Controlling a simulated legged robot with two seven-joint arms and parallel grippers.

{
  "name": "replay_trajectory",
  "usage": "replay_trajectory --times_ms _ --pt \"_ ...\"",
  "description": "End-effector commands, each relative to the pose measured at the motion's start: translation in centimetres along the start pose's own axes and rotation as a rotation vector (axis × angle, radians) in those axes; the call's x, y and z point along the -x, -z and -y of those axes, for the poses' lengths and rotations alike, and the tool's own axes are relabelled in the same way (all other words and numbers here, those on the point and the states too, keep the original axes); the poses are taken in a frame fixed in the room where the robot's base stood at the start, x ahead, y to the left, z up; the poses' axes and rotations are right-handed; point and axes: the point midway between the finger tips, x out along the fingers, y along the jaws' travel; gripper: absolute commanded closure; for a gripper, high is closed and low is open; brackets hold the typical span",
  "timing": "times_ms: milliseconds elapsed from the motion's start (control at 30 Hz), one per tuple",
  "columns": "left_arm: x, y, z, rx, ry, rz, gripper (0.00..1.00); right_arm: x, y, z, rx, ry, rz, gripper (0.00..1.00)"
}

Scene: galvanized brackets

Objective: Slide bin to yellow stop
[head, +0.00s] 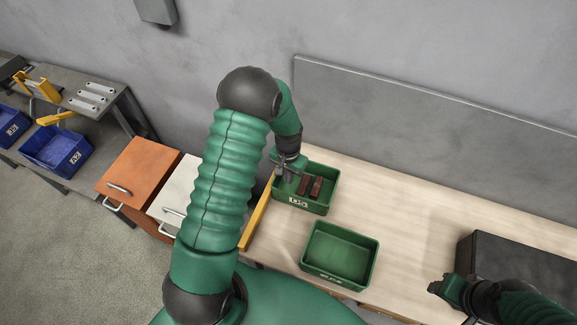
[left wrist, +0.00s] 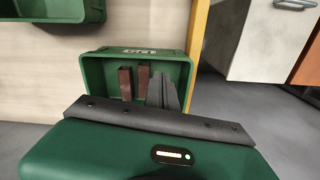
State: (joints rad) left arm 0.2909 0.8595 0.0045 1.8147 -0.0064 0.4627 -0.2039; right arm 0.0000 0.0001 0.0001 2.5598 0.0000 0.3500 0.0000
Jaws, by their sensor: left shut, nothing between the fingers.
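A green bin (head: 318,209) with a white label holds two brown blocks and stands near the left end of the wooden bench. The yellow stop (head: 256,217) is a bar along the bench's left edge. The bin's left side is right beside it; I cannot tell whether they touch. In the left wrist view the bin (left wrist: 97,77) also shows close to the yellow stop (left wrist: 198,32). My left gripper (head: 286,178) is shut and empty, with its fingers (left wrist: 163,92) reaching into the bin beside the blocks. My right gripper (head: 438,287) is away at the lower right, its jaws unclear.
An empty green bin (head: 316,262) stands at the bench front, and a dark box (head: 497,251) to the right. Orange (head: 138,168) and white (head: 178,183) drawer units stand left of the bench. A side table holds blue bins (head: 58,150). The bench middle is clear.

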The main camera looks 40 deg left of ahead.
Motion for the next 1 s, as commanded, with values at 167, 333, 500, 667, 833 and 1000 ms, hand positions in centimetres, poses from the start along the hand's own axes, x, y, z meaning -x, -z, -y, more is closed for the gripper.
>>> replay_trajectory --times_ms 167,333,500,667,833,1000 --pt "4.9 0.1 0.0 0.0 0.001 -0.006 1.0 -1.1 -0.3 0.0 0.0 0.0 0.0 0.48" --pt "8.0 0.0 0.0 0.0 0.0 -0.003 1.0 -1.4 -0.3 0.0 0.0 0.0 0.0 0.48" --pt "8.0 0.1 -1.3 0.039 0.002 0.004 1.0 -1.4 -0.3 0.0 0.0 0.0 0.0 0.48" --pt "2.8 0.7 -7.5 0.264 0.014 0.011 1.0 -1.1 -0.3 0.0 0.0 0.0 0.0 0.48" --pt "-2.3 -0.1 -14.2 0.52 0.01 0.007 1.0 -0.9 -0.2 0.0 0.0 0.0 0.0 0.48" --pt "-4.0 -0.7 -16.3 0.62 0.001 0.004 1.0 -0.9 -0.2 0.0 0.0 0.0 0.0 0.48"
